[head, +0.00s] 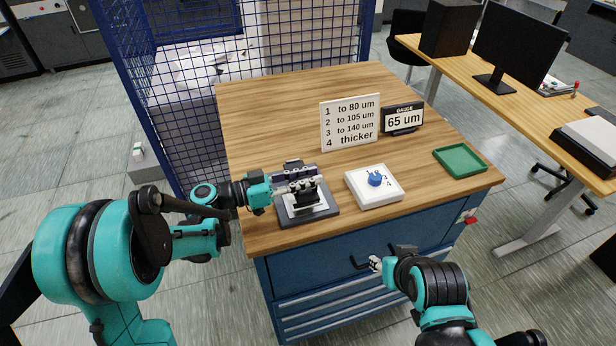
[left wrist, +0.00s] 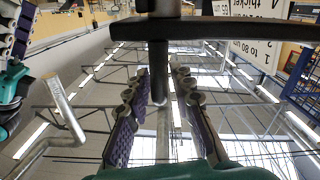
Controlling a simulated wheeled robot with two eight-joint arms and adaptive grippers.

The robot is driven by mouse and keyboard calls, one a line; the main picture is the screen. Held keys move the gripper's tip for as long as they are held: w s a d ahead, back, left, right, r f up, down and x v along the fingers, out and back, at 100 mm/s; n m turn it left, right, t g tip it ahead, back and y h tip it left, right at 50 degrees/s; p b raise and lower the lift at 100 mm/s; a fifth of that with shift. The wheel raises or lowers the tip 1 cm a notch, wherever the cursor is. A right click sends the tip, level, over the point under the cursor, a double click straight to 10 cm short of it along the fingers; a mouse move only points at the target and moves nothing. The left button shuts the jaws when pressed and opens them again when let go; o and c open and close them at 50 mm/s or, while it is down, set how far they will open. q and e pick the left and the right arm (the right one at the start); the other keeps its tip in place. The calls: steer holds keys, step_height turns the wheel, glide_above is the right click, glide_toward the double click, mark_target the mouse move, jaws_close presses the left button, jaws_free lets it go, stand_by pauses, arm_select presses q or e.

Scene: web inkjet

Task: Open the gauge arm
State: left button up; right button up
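The gauge (head: 308,209) is a small device on a dark base with a light plate, near the table's front left edge. My left gripper (head: 297,184) is at its upper part and covers much of it. In the left wrist view, a dark bar (left wrist: 225,28) crosses the top, and a dark rod (left wrist: 158,75) hangs down from it between the two purple-padded fingers. The fingers of the left gripper (left wrist: 160,80) stand apart; whether either touches the rod is unclear. My right gripper (head: 373,264) is in front of the blue cabinet, away from the gauge; its finger opening is unclear.
A white block with a blue knob (head: 375,180) stands right of the gauge. Behind are a thickness sign (head: 349,124) and a display reading 65 um (head: 403,121). A green tray (head: 460,161) lies at the right. A blue mesh fence (head: 215,90) borders the left; the table's back is clear.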

arm_select(q)
jaws_close()
steer(key=shift+r, duration=0.1)
steer(key=shift+w+a+r+n, duration=0.15)
steer(key=shift+w+r+n, duration=0.2)
steer(key=shift+r+n, duration=0.35)
steer(key=w+a+r+n, duration=0.2)
steer(key=w+r+n, duration=0.1)
steer(key=w+n, duration=0.3)
steer(key=w+a+r+n, duration=0.2)
steer(key=w+n, duration=0.5)
steer(key=w, duration=0.1)
steer(key=shift+a+r+n, duration=0.25)
steer(key=shift+r+n, duration=0.05)
steer(key=shift+r, duration=0.1)
